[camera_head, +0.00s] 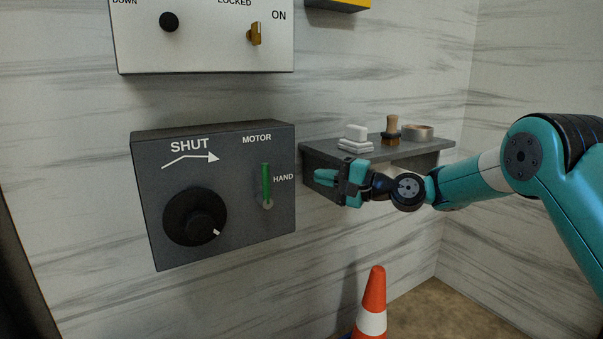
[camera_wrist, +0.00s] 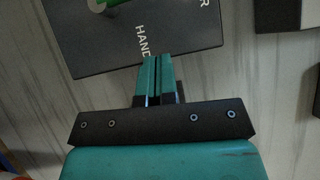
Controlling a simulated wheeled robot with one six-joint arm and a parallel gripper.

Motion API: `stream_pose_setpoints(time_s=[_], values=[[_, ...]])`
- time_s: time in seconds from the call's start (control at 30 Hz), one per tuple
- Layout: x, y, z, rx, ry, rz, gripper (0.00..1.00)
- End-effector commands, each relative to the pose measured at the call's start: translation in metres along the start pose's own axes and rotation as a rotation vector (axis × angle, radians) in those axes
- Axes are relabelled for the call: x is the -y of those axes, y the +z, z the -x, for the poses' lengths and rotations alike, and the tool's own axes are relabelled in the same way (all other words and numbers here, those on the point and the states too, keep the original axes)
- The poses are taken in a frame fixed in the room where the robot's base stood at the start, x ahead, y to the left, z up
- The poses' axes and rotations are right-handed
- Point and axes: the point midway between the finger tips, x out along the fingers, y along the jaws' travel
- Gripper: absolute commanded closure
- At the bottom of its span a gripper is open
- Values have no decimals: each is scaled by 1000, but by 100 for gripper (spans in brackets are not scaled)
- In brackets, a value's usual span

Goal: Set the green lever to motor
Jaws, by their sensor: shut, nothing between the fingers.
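The green lever (camera_head: 266,183) is on the right side of a dark grey wall box (camera_head: 230,248). It stands upright from a round pivot at its lower end, with the label MOTOR above it and HAND to its right. My gripper (camera_head: 318,178) is shut and empty, to the right of the box, apart from the lever, with its fingers pointing left. In the wrist view the shut fingers (camera_wrist: 157,62) reach toward the HAND label, and part of the green lever (camera_wrist: 113,2) shows at the top edge, cut off by the frame.
A large black knob (camera_head: 190,217) is left of the lever, under the label SHUT. A white panel (camera_head: 200,45) hangs above. A traffic cone (camera_head: 373,300) stands below.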

Motion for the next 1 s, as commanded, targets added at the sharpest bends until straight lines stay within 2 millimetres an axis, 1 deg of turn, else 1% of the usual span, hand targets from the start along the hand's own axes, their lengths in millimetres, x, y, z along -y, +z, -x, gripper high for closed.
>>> stream_pose_setpoints(time_s=[0.03,0.1,0.23,0.37,0.63,0.73,0.77,0.87,0.97,1.0], values=[[2,0,10,-3,-1,-2,100],[2,0,20,-2,-1,-2,100],[2,0,31,-1,-1,0,100],[2,0,35,0,0,0,100],[2,0,35,0,0,1,100],[5,8,34,8,25,28,100],[7,13,34,13,45,46,100],[14,43,33,47,152,151,100],[17,90,43,110,317,299,100],[16,110,51,143,389,363,100]])
